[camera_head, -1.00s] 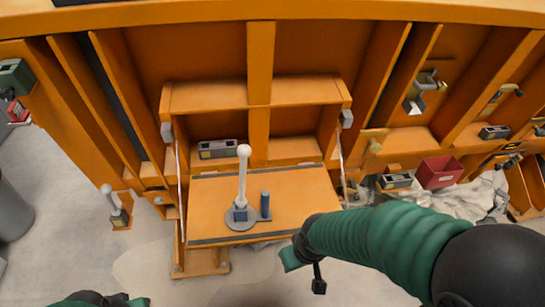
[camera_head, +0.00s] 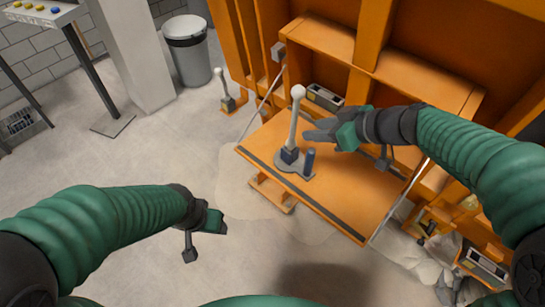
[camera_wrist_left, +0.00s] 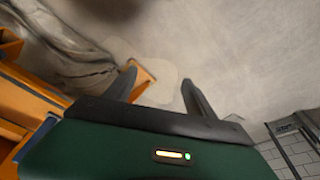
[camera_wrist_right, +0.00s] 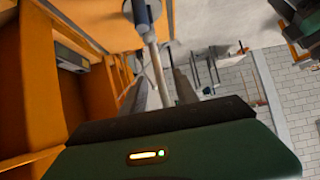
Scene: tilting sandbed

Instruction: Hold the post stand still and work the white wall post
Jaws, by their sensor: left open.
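The post stand (camera_head: 280,163) has a grey base flat on the fold-down orange shelf, with a short dark-blue peg (camera_head: 309,161). A similar white ball-topped post (camera_head: 222,80) stands on an orange bracket further left. My right gripper (camera_head: 306,130) is open just right of the stand's post, fingers pointing at it. In the right wrist view the post (camera_wrist_right: 154,60) shows between the fingertips, with no clear contact. My left gripper (camera_head: 222,222) is open and empty over bare floor, left of the shelf.
The orange shelf (camera_head: 345,200) hangs on side stays, with orange framing behind it. A grey box (camera_head: 325,97) sits in the recess behind the post. A bin (camera_head: 187,50) and pale column stand at upper left.

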